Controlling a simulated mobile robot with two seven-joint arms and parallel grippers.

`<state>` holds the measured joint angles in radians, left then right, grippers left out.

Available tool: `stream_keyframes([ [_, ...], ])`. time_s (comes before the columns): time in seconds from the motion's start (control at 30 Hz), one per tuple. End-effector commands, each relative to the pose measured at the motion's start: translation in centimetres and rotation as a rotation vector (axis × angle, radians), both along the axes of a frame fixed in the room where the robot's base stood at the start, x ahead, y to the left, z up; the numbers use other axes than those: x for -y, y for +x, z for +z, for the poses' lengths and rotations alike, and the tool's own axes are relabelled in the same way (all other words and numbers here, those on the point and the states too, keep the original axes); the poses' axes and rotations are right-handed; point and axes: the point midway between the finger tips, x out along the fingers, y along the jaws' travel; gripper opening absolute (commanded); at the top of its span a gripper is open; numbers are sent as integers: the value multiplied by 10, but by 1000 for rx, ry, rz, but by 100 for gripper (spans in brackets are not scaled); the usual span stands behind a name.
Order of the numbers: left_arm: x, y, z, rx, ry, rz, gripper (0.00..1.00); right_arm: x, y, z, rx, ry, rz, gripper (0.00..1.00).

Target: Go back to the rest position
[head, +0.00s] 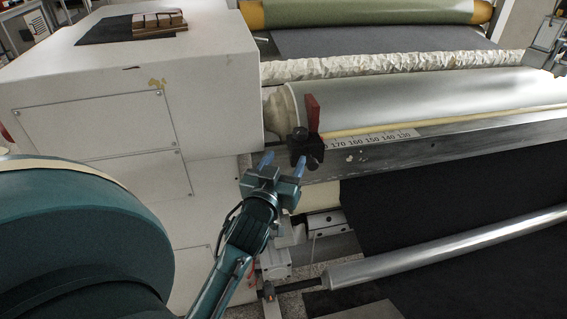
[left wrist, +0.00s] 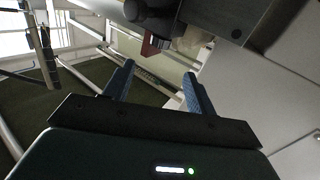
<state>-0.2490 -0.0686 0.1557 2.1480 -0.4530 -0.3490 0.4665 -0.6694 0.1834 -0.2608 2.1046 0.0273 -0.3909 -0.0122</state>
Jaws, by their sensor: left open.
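My left gripper (head: 282,163) is open in the head view, with its blue fingers apart. It is just in front of the black clamp block (head: 305,148) with the red lever (head: 313,112) at the end of the ruler rail. In the left wrist view the fingers of my left gripper (left wrist: 156,76) stand apart, with nothing held between them. The black block (left wrist: 152,14) and a bit of the red lever (left wrist: 150,46) show beyond the fingertips. I cannot tell whether a fingertip touches the block.
A white machine housing (head: 100,85) stands to the left of the gripper. The rail with a ruler (head: 370,139) and a large pale roller (head: 420,98) run to the right. A metal bar (head: 450,245) crosses lower right, before dark sheet material (head: 430,190).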

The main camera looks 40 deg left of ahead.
Motion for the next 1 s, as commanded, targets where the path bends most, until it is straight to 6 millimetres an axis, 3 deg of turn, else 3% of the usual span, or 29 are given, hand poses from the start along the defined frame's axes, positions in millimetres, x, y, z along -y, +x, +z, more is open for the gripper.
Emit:
stream_keyframes([
  [0.33,3,0,-3,-11,2,-9,56,0,0,1,0,0,0,49],
  [0.47,29,-10,-32,-105,15,-96,56,0,0,5,-4,-1,-1,49],
  [0.57,67,-32,-74,-238,28,-224,56,2,-1,9,-11,-2,-9,49],
  [0.73,131,-92,-140,-453,32,-440,56,5,-3,7,-36,-6,-26,49],
  [0.9,168,-142,-174,-577,22,-577,56,8,-4,5,-49,-13,-32,49],
  [1.0,176,-155,-182,-605,18,-608,56,10,-4,3,-53,-17,-36,49],
])
